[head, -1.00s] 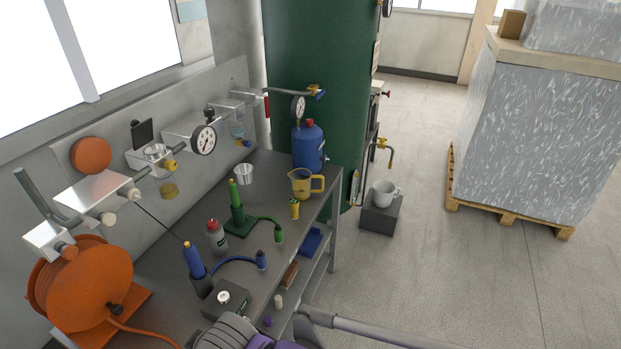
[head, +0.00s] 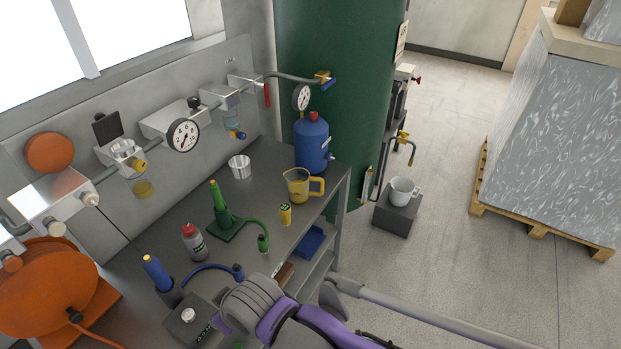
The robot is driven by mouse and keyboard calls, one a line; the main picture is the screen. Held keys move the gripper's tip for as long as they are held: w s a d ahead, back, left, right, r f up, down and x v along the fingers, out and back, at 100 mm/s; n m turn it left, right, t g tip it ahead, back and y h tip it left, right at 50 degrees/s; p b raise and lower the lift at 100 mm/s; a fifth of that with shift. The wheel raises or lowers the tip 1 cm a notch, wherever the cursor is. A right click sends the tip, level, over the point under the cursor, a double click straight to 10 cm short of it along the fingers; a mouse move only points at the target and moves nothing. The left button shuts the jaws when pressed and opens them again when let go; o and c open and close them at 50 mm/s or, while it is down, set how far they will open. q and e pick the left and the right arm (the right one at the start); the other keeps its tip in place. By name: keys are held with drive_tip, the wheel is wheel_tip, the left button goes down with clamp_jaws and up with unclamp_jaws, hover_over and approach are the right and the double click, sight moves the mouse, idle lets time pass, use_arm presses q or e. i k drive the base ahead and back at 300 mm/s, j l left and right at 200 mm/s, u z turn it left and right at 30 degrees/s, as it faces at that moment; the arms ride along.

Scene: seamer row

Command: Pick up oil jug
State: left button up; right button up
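A yellow jug (head: 299,186) with a side handle, which I take to be the oil jug, stands upright on the grey metal workbench (head: 215,262), near its right edge. Its handle points right and its mouth is open. It stands in front of a blue tank with a red cap (head: 312,143). A purple and grey arm part of mine reaches in at the bottom, over the bench's near edge, well short of the jug. Neither gripper can be made out in the head view.
Near the jug are a small yellow can (head: 285,214), a metal cup (head: 240,167), a green tool on a stand (head: 220,212) and a grey bottle (head: 194,242). A green vessel (head: 345,60) stands behind. Clear floor (head: 440,250) lies right of the bench, before a wrapped pallet (head: 565,150).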

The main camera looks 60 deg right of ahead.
sight(298, 180)
drive_tip(key=l, duration=1.15)
drive_tip(key=k+l, duration=0.15)
drive_tip(key=l, duration=1)
